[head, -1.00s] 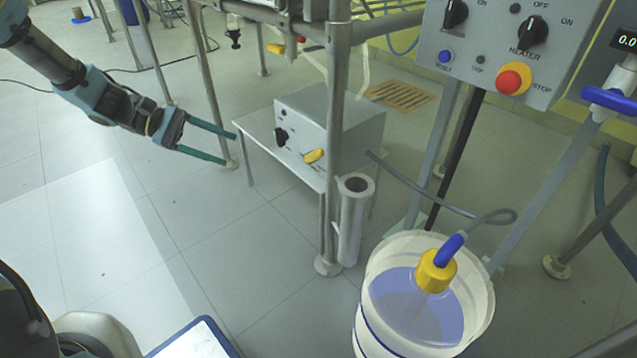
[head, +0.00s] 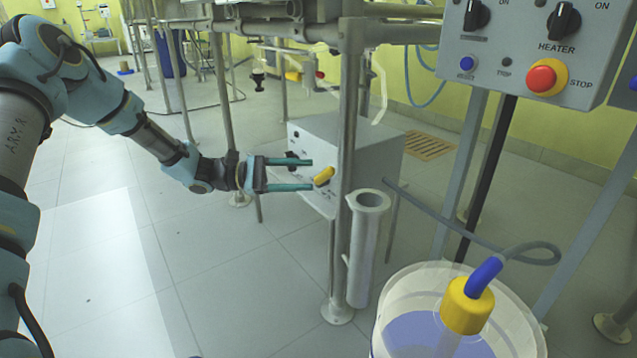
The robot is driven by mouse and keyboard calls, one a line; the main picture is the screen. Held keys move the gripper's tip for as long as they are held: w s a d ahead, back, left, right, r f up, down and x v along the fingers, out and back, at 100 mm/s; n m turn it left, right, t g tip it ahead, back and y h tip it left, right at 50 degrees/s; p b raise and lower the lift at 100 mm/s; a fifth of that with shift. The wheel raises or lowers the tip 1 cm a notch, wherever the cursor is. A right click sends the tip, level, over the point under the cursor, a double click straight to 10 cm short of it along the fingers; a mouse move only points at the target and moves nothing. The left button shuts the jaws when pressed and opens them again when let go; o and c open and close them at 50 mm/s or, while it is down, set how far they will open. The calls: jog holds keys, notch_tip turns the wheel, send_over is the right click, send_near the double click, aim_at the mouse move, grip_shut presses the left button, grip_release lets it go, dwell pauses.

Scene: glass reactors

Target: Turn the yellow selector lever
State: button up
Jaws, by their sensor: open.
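The yellow selector lever (head: 324,176) is on the front face of a grey box (head: 345,150) on a low stand. It sits tilted, its upper end to the right. My gripper (head: 312,175) is open and empty, its two teal fingers one above the other and pointing right at the lever. In the picture the lever is just at the right of the fingertips, about level with the gap between them. I cannot tell whether the fingers touch it.
A metal post (head: 347,240) with an open tube holder (head: 366,250) stands just right of the lever. A white bucket (head: 520,315) with liquid and a yellow-blue hose fitting (head: 468,305) is at lower right. The control panel (head: 535,50) hangs above. The floor at left is clear.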

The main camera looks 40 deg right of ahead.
aim_at(320, 176)
jog(key=shift+b+x, duration=0.6)
jog(key=shift+x, duration=1.5)
jog(key=shift+a, duration=0.1)
grip_shut()
